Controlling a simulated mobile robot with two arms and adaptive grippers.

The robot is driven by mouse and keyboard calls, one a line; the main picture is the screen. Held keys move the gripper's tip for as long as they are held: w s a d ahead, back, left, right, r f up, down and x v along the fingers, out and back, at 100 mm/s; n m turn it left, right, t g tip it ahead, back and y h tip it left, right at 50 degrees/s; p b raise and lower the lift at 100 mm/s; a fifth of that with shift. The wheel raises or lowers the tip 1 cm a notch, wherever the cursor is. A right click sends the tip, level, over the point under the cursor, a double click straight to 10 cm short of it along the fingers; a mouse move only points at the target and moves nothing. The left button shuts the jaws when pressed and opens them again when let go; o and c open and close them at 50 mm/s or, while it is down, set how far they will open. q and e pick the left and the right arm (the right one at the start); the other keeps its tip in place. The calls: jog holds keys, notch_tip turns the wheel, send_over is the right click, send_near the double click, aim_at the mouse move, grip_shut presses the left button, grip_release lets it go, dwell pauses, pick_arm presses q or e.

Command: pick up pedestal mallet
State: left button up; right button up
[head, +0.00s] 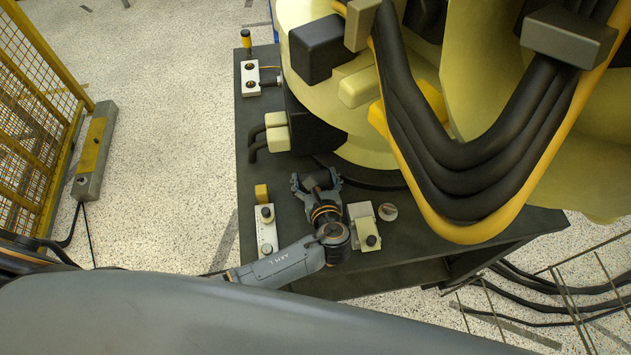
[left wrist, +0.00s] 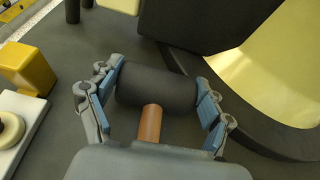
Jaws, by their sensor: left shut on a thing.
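The mallet has a dark cylindrical head (left wrist: 155,88) and a brown handle (left wrist: 150,123). In the left wrist view its head lies crosswise between the blue-padded fingers, and the handle runs back toward the palm, which hides its end. My left gripper (head: 316,181) is shut on the mallet head, over the dark pedestal top (head: 262,178) in front of the large yellow robot's base. In the head view the mallet is small and mostly hidden by the gripper. I cannot tell whether it still touches the pedestal. My right gripper is not in view.
A white plate with knobs (head: 266,232) and a yellow block (head: 262,193) stand left of my left gripper. A pale box with a black knob (head: 366,229) and a small round disc (head: 388,212) are to its right. Thick black cables (head: 470,165) hang at the right.

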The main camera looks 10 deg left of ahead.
pick_arm(q)
jog(key=shift+r, duration=0.45)
notch_tip(320, 180, up, 2)
jog(key=shift+r, duration=0.15)
jog(key=s+a+r, duration=0.3)
jog(key=s+r, duration=0.6)
jog(key=s, duration=0.4)
jog(key=shift+s+r, duration=0.3)
jog(key=shift+s, duration=0.05)
